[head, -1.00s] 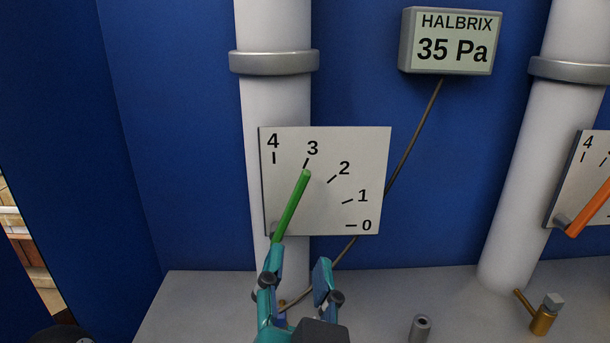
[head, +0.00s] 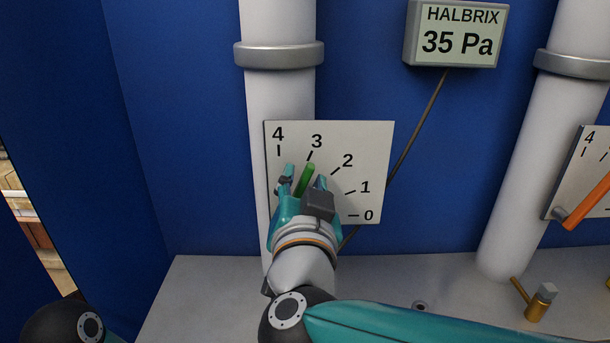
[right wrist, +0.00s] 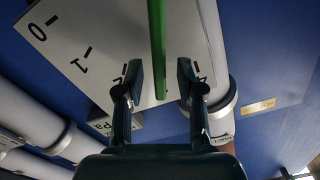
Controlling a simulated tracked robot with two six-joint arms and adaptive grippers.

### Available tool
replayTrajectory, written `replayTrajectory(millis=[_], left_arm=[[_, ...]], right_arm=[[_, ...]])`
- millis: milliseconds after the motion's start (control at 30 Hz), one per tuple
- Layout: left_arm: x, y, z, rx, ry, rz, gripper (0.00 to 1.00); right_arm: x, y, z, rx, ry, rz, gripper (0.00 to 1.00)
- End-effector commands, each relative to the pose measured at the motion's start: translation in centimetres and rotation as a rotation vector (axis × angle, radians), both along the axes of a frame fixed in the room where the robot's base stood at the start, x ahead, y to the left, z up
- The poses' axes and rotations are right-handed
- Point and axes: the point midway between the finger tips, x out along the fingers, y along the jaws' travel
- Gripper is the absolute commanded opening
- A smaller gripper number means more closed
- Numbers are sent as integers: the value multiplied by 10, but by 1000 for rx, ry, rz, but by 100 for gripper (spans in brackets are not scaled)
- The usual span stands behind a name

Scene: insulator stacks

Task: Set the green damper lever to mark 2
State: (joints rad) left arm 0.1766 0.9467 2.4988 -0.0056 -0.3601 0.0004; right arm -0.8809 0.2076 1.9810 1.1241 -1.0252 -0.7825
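The green damper lever (head: 306,176) points close to mark 3 on its white dial plate (head: 372,150), whose marks run from 0 to 4. My right gripper (head: 303,180) is in front of the plate with its fingers on either side of the lever. In the right wrist view the lever (right wrist: 157,50) runs between the two spread fingers of the right gripper (right wrist: 160,82), with a gap on each side. The lever's lower part and pivot are hidden behind the gripper in the head view. My left gripper is not in view.
A display (head: 456,36) reading 35 Pa hangs above right. A second dial with an orange lever (head: 590,203) is at the right edge. A brass valve (head: 538,302) stands on the grey ledge (head: 205,290). Blue wall lies behind the white pipes.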

Motion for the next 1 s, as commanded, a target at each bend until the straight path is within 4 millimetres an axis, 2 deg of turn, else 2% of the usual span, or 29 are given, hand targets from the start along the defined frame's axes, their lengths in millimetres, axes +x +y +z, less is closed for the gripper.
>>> replayTrajectory(millis=[133, 433, 667, 1000], left_arm=[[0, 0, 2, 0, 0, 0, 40], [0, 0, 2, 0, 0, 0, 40], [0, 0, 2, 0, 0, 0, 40], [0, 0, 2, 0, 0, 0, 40]], right_arm=[[9, -1, 0, -1, 1, -2, 38], [11, -1, -1, -1, 0, -1, 38], [10, -1, -1, -1, 1, -2, 0], [10, -1, -1, -1, 1, -3, 0]])
